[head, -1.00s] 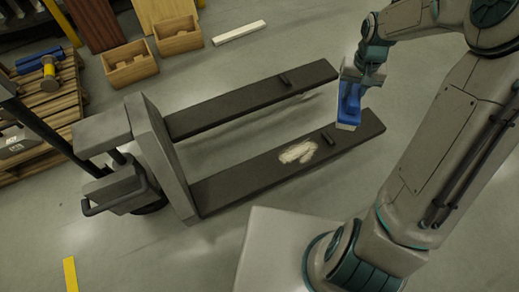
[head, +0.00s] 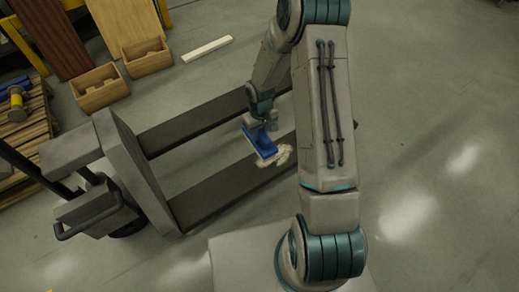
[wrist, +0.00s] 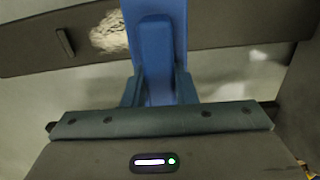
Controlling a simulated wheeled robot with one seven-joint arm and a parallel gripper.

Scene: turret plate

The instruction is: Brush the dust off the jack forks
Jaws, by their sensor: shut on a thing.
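My gripper (head: 262,121) is shut on the handle of a blue brush (head: 263,146). The brush is over the near fork (head: 210,197) of the pallet jack, at the left edge of a pale dust patch (head: 284,156). In the wrist view, the brush (wrist: 155,45) runs up from my gripper (wrist: 158,90) across the fork (wrist: 225,26). The dust (wrist: 109,32) lies right beside it to the left, partly covered. I cannot tell whether the bristles touch the fork.
The jack's upright body (head: 137,170) and handle stand at the left. Two wooden boxes (head: 99,89) (head: 147,59), a white bar (head: 207,48) and a pallet (head: 25,140) with tools lie behind. The floor at the right is clear.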

